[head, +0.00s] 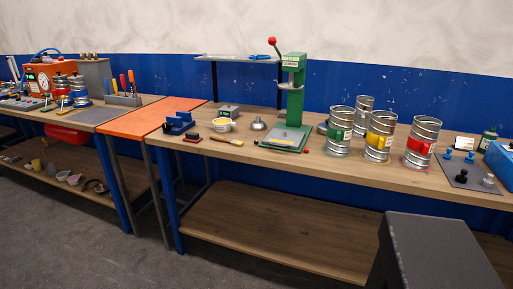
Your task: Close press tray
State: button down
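A green press (295,98) stands at the back of the wooden bench in the middle of the head view. It has a lever with a red knob (272,41) at the top left. A flat tray with a grey top and green edge (284,138) lies at the foot of the press and reaches toward the bench's front. How far it is pulled out is hard to tell at this size. My gripper is not in view.
An orange table (150,116) adjoins the bench.

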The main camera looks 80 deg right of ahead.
aim_at(277, 137)
jog(key=u, duration=0.15)
jog(key=k, duration=1.75)
jog(key=z, duration=1.3)
jog(key=i, duration=0.85)
jog(key=u, duration=0.15)
